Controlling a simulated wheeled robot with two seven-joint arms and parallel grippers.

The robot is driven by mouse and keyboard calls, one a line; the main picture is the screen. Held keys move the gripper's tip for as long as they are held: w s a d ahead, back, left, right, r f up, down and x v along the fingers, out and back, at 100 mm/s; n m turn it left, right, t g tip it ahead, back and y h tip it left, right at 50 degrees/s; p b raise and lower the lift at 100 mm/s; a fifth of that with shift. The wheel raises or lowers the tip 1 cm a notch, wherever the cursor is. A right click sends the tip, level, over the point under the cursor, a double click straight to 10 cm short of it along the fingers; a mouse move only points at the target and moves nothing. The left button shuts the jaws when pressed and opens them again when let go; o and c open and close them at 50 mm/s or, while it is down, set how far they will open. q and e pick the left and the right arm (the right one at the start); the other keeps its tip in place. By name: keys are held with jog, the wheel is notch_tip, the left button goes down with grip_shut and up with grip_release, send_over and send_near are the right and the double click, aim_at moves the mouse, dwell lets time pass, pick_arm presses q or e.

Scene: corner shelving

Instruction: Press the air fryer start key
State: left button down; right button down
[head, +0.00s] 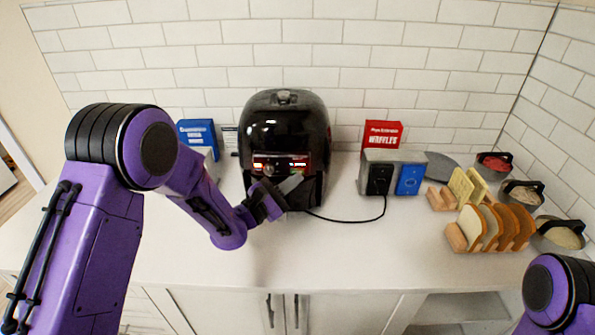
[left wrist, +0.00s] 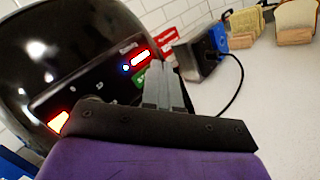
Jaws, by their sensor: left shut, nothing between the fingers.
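The black glossy air fryer (head: 285,125) stands on the counter against the tiled wall. Its front panel has lit red marks, and my left gripper (head: 291,184) is in front of its lower right side. In the left wrist view the control panel (left wrist: 92,92) shows red and orange lit marks, a small blue light (left wrist: 125,68) and a green patch (left wrist: 142,77). The left fingers (left wrist: 165,72) are shut and empty, close to the panel's right end and partly over the green patch. I cannot tell whether they touch it. My right gripper is out of view.
A red waffles box (head: 383,134) and a blue box (head: 196,132) stand behind. Sliced bread (head: 488,222) sits in wooden holders at right. The front counter is clear.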

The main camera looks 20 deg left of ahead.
pick_arm(q)
jog(key=shift+s+d, duration=0.1)
jog(key=shift+s, duration=0.1)
jog(key=s, duration=0.2)
jog(key=s+d, duration=0.1)
jog(key=s, duration=0.1)
jog(key=shift+s+d, duration=0.15)
jog(key=shift+s, duration=0.2)
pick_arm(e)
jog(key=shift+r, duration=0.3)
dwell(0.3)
